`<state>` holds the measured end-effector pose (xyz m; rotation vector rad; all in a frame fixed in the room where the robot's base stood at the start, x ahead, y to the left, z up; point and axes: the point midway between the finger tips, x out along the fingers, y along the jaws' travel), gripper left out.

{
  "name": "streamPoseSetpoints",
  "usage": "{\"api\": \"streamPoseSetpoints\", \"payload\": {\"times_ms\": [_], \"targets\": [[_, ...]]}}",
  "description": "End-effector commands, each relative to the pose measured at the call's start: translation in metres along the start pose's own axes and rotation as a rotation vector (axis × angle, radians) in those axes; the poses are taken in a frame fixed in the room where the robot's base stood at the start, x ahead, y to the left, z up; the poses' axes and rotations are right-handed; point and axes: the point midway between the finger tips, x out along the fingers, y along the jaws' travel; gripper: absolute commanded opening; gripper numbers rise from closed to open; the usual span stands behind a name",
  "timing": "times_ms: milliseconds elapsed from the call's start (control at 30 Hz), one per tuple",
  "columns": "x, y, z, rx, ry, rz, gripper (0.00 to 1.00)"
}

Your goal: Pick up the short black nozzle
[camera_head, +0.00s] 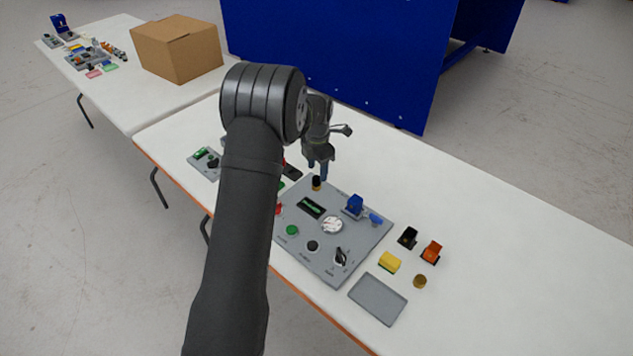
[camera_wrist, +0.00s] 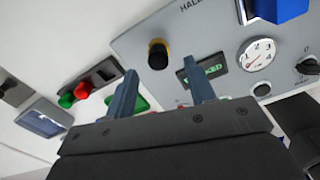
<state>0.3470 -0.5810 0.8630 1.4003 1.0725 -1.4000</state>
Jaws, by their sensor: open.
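A short black cylindrical piece with a yellow ring at its base (camera_wrist: 158,54) stands on the grey panel (camera_wrist: 133,40); it also shows in the head view (camera_head: 317,184). It may be the short black nozzle, but I cannot tell for certain. A small black piece (camera_head: 408,237) on the table right of the panel is too small to identify. My gripper (camera_head: 318,173) is over the panel's far edge, pointing down. In the wrist view my gripper (camera_wrist: 162,70) has its two blue-grey fingers apart and nothing between them. The black piece appears just beyond the fingertips, apart from them.
The panel carries a display (camera_head: 311,207), a dial gauge (camera_head: 332,224), a blue block (camera_head: 354,205) and knobs. Right of it are an orange piece (camera_head: 431,252), a yellow block (camera_head: 389,262), a brass cylinder (camera_head: 419,281) and a grey tray (camera_head: 366,297).

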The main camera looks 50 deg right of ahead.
Motion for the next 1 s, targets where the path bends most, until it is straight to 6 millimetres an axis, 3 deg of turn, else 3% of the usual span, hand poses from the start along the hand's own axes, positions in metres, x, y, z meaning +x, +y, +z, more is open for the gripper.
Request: {"api": "streamPoseSetpoints", "payload": {"times_ms": [200, 467, 733, 1000], "targets": [[0.034, 0.002, -0.001, 0.0, 0.001, -0.002, 0.5], [0.04, 0.003, -0.001, 0.001, -0.001, -0.001, 0.5], [0.04, 0.003, -0.001, 0.001, 0.0, -0.001, 0.01], [0.038, 0.003, -0.001, 0.0, -0.001, 0.0, 0.0]]}}
